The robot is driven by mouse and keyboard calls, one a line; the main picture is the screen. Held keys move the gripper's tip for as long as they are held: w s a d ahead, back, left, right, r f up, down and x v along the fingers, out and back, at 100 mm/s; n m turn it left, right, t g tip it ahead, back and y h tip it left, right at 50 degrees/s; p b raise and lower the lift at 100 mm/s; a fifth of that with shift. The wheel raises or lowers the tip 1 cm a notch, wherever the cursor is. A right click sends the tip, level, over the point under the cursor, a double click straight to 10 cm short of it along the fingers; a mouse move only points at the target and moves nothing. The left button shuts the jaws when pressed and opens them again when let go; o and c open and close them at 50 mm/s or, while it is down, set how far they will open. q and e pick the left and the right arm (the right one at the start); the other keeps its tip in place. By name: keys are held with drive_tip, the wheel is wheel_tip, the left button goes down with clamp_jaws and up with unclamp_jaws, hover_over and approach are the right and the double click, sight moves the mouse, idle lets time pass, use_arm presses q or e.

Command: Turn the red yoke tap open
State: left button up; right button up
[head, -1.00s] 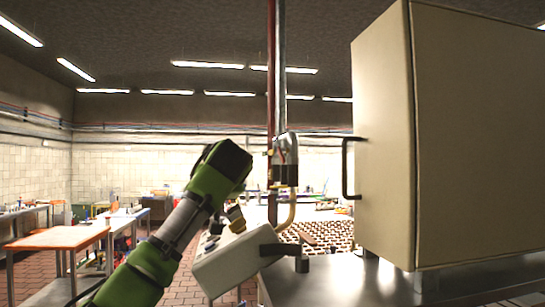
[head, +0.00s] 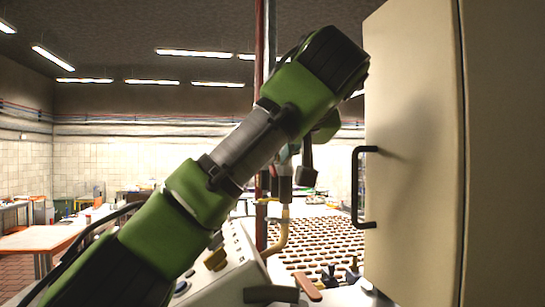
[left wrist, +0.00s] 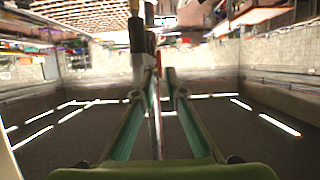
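My left arm reaches up across the head view, and its gripper (head: 306,170) is in front of the vertical pipes. In the left wrist view, which is upside down, its two teal-lined fingers (left wrist: 156,80) are apart. A thin pipe shows between them, and a grey fitting (left wrist: 139,66) is near the left fingertip. I cannot tell if they touch. The red yoke tap cannot be made out; my arm and gripper cover much of the grey fitting in the head view. My right gripper is not in view.
A beige cabinet (head: 415,110) with a black handle (head: 357,190) stands close on the right. A white control box (head: 235,262) is below my arm. A small orange-red handle (head: 307,287) shows low in front.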

use_arm(q)
drive_tip(key=p+x, duration=0.2)
drive_tip(key=x, duration=0.3)
drive_tip(key=shift+w+a+r, duration=0.1)
drive_tip(key=shift+w, duration=0.1)
drive_tip(key=shift+w+a, duration=0.1)
drive_tip(key=shift+w, duration=0.1)
drive_tip(key=shift+w+f, duration=0.1)
drive_tip(key=shift+f, duration=0.15)
drive_tip(key=shift+w+f, duration=0.1)
clamp_jaws()
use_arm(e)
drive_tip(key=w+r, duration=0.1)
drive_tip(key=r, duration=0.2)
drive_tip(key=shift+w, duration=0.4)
